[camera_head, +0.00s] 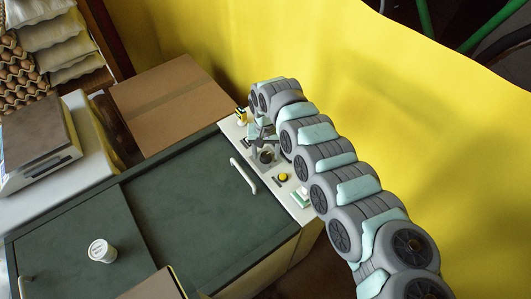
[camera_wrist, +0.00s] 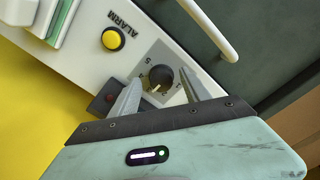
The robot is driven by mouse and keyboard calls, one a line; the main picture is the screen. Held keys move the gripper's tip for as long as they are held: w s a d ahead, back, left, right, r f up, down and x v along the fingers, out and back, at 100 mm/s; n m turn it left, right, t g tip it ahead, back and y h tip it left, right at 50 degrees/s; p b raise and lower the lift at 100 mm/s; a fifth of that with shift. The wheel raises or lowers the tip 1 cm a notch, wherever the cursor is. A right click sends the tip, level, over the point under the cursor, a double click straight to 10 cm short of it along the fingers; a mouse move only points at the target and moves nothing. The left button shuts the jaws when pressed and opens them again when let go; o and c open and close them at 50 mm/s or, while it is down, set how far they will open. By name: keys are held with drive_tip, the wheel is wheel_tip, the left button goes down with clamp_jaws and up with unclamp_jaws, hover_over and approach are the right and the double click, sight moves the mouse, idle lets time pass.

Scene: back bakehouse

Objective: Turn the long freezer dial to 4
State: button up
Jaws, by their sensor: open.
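The freezer dial (camera_wrist: 160,78) is a black round knob on a grey plate with small numerals around it, on the pale control panel. Its pale pointer mark faces the lower edge of the wrist view, toward my gripper's base; I cannot tell exactly which numeral it meets. My gripper (camera_wrist: 158,74) is open, with one finger on each side of the knob. Whether the fingers touch it I cannot tell, and they hide part of the scale. In the head view my gripper (camera_head: 264,146) is over the panel at the freezer's far end.
A yellow alarm button (camera_wrist: 113,39) sits beside the dial. A white handle (camera_head: 243,175) stands up from the freezer lid (camera_head: 195,200). A white tub (camera_head: 102,251) is on the lid; a cardboard box (camera_head: 165,103) stands behind.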

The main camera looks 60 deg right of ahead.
drive_tip(key=shift+f, duration=0.65)
clamp_jaws()
